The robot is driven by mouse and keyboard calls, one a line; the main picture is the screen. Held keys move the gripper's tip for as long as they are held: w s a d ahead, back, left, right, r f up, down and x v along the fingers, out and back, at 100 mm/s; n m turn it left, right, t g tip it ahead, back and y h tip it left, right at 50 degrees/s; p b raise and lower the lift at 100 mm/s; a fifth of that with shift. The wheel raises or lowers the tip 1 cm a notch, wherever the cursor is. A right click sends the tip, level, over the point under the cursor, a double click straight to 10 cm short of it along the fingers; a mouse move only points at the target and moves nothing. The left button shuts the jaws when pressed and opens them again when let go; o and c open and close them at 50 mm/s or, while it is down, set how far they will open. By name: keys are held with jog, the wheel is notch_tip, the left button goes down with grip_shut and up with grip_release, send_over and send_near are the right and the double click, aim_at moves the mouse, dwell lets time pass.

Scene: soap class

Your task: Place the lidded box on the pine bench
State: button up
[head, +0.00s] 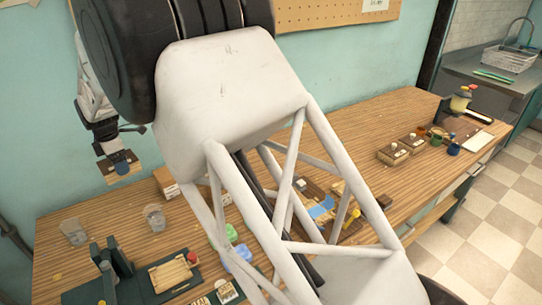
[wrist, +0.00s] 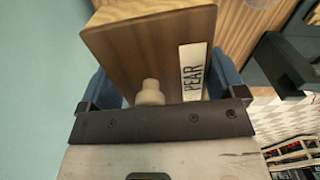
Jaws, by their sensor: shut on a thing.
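The lidded box (wrist: 140,50) is brown wood with a pale round knob and a white label reading PEAR. My gripper (wrist: 160,88) is shut on it, with a blue finger at each side in the wrist view. In the head view my gripper (head: 121,158) hangs at the left with the box (head: 124,179) under it, in front of the wall and near the back left edge of the pine bench (head: 340,128). I cannot tell its exact height above the bench. The bench has a striped wood top. My arm hides much of its middle.
Two clear cups (head: 73,231) (head: 155,217) stand at the bench's left, near a dark green stand (head: 112,262) and a wooden board (head: 170,275). The back right strip of bench is bare.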

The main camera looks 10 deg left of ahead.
jog(key=w+d, duration=0.8)
jog(key=d, duration=0.6)
jog(key=w+d+m, duration=0.1)
jog(key=w+d, duration=0.6)
jog(key=d, duration=0.8)
jog(key=w+d, duration=0.8)
jog(key=d, duration=0.6)
jog(key=s+d+m, duration=0.1)
jog(key=s+d, duration=0.2)
jog(key=d, duration=3.6)
jog(key=f, duration=1)
jog(key=shift+s+d, duration=0.1)
jog(key=shift+d, duration=0.1)
jog(key=w, duration=0.5)
jog(key=w+f, duration=0.1)
jog(key=w, duration=0.9)
jog(key=shift+d+f, duration=0.15)
jog(key=shift+d, duration=0.2)
